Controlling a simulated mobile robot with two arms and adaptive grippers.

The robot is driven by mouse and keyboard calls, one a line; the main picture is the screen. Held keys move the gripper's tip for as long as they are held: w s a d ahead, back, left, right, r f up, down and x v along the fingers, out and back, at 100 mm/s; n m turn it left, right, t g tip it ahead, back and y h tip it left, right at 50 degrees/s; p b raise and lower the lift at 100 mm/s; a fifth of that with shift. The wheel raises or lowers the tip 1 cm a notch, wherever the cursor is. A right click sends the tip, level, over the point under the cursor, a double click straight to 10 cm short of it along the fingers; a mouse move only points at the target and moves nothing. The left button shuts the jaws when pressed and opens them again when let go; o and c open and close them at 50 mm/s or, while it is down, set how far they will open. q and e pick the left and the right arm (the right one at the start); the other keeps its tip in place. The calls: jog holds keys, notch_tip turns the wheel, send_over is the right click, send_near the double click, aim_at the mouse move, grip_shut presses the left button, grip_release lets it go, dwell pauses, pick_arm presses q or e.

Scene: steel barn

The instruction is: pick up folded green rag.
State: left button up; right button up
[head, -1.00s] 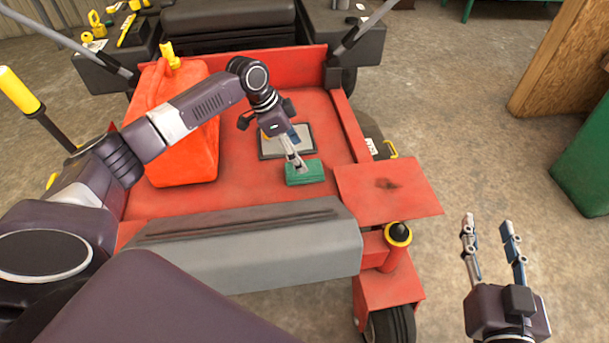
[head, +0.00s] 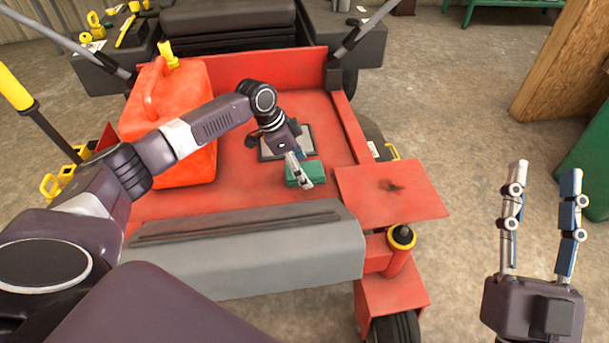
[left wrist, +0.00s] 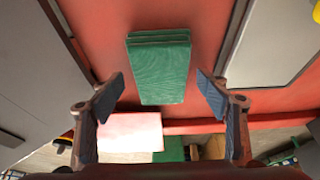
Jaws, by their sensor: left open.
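The folded green rag (head: 319,169) lies on the red deck of the mower, near the grey front step. In the left wrist view the rag (left wrist: 160,68) shows its layered folds at the top and reaches down to between the fingertips. My left gripper (head: 301,174) is over the rag in the head view and hides part of it. In the left wrist view its two fingers (left wrist: 161,94) are apart, one on each side of the rag's lower end, with nothing gripped. My right gripper (head: 544,172) is open and empty over the floor at the right.
A red fuel can (head: 185,140) stands left of the rag, beneath my left arm. A dark-framed grey pad (head: 298,133) lies behind the rag. A raised red plate (head: 391,193) is to the right.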

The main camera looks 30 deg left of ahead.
pick_arm(q)
jog(key=shift+f, duration=0.1)
jog(key=shift+c, duration=0.6)
jog(key=c, duration=1.2)
jog(key=shift+o, duration=0.2)
